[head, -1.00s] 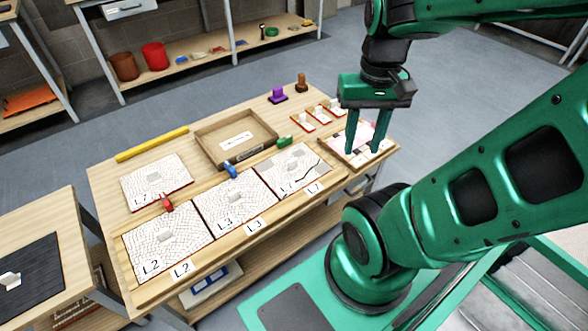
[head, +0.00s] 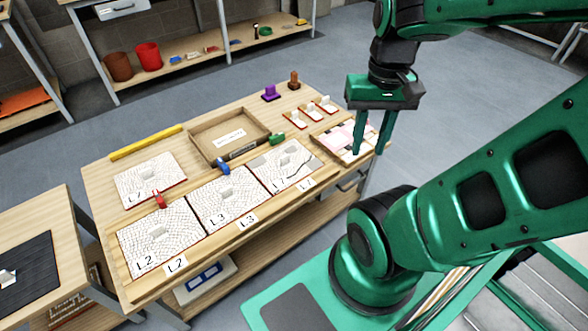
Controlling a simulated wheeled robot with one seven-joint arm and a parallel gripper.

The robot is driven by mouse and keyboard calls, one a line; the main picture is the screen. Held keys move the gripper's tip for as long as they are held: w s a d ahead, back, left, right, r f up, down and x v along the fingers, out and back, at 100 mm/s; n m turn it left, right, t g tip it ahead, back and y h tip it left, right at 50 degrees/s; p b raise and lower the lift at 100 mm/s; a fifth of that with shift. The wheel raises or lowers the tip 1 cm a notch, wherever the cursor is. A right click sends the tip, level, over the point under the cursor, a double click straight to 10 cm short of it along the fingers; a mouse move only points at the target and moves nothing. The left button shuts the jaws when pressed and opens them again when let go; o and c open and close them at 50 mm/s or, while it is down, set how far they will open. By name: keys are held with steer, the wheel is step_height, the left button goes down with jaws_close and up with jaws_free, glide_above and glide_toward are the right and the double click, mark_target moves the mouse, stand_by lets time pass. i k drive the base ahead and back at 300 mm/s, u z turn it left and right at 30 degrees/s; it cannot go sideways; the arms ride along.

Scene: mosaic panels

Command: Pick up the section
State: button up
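Several white mosaic sections with crack-like line patterns lie on the wooden bench. The section marked L2 (head: 158,236) and the section marked L3 (head: 224,198) lie side by side in a long wooden frame. A third section (head: 285,165) at the frame's right end has a dark jagged line and grey patches. A separate section (head: 151,180) lies flat behind the frame at the left, its label hard to read. My gripper (head: 369,148) points down at the bench's right end, open and empty, apart from these sections.
A shallow tray with pink pieces (head: 338,138) is left of my fingers. Red, blue and green clamps (head: 221,166) stand along the frame. An open wooden box (head: 217,149), yellow bar (head: 146,142), small red-edged pieces (head: 311,111) and purple holder (head: 270,93) stand behind.

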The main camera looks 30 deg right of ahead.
mark_target(278, 169)
steer(key=z, duration=0.5)
steer(key=k, duration=1.05)
steer(key=z, duration=0.85)
steer(key=i, duration=1.55)
steer(key=u, duration=0.85)
steer(key=i, duration=0.35)
steer(key=u, duration=0.1)
